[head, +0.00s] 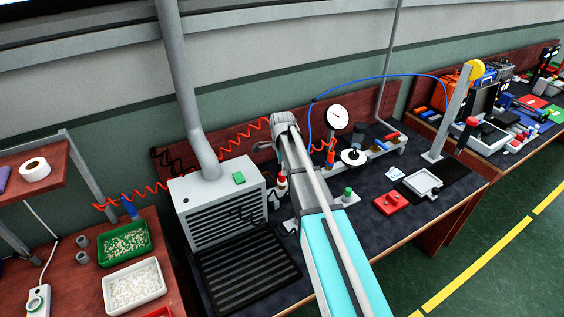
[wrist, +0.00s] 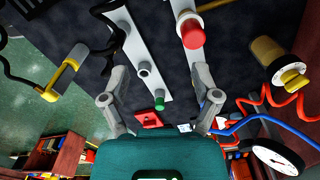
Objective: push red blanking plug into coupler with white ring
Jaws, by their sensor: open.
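The red blanking plug (wrist: 191,36) shows at the upper right of the wrist view, with a white ring (wrist: 187,14) directly behind it on a pale mount. It appears lined up with the ringed coupler; how deep it sits cannot be told. In the head view a small red cap (head: 281,175) and white band show just left of my arm. My gripper (wrist: 159,72) is open and empty, with the plug beyond and slightly outside its right finger. A grey fitting (wrist: 144,70) and a green plug (wrist: 159,103) on another plate lie between the fingers. The head view hides my fingertips.
A grey vented box (head: 220,200) stands left of my arm. A dial gauge (head: 337,117), red coiled hose (head: 240,138) and blue hose (head: 390,78) are behind. A red block (head: 390,203) and grey tray (head: 423,183) lie right on the dark mat.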

